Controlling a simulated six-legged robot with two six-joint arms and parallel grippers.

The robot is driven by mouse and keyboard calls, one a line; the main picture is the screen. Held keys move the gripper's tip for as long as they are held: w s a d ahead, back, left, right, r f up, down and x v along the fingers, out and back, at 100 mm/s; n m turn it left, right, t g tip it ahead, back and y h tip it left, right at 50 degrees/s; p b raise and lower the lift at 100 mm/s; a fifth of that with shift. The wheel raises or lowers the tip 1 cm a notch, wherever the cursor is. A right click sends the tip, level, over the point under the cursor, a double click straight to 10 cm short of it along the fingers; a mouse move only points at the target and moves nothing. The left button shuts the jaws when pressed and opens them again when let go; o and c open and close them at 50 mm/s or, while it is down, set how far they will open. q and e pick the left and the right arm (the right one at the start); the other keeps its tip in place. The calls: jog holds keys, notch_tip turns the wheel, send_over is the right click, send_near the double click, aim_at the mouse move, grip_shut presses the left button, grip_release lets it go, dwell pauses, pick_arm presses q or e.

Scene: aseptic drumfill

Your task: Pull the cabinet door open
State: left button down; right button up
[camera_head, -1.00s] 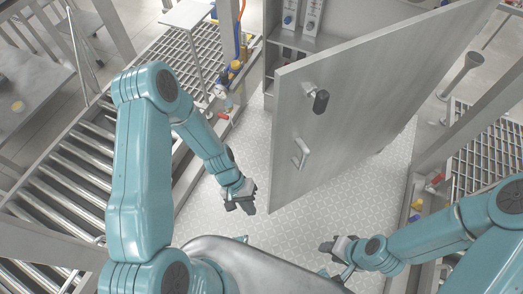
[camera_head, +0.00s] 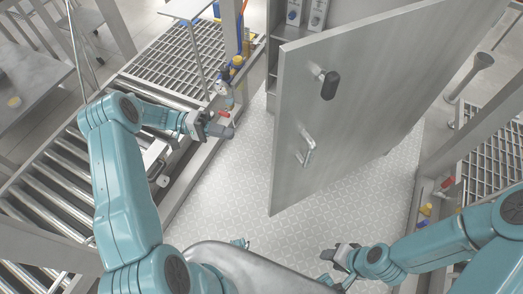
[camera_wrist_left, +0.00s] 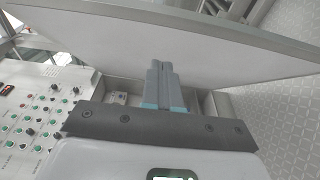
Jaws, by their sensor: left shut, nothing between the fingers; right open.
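The grey cabinet door (camera_head: 365,110) stands swung wide open in the head view, its free edge toward me. It carries a black knob-like handle (camera_head: 329,85) and a metal pull handle (camera_head: 308,150) below it. My left gripper (camera_head: 228,131) is shut and empty, left of the door's free edge and apart from both handles. Its closed fingers also show in the left wrist view (camera_wrist_left: 163,80), in front of a large pale panel (camera_wrist_left: 170,40); I cannot tell whether that is the door. My right gripper (camera_head: 333,252) is open and empty, low in front of the door.
The cabinet (camera_head: 290,40) stands behind the door, with shelves showing. A roller conveyor (camera_head: 60,185) and grating (camera_head: 175,60) lie at left; another grating (camera_head: 495,160) lies at right. Patterned floor (camera_head: 235,200) is free left of the door. A button panel (camera_wrist_left: 35,115) shows in the wrist view.

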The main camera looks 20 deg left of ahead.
pick_arm(q)
jog(key=s+d+p, duration=0.1)
jog(key=d+p, duration=0.1)
jog(key=d, duration=1)
jog(key=shift+d, duration=0.2)
jog(key=shift+s+d, duration=0.15)
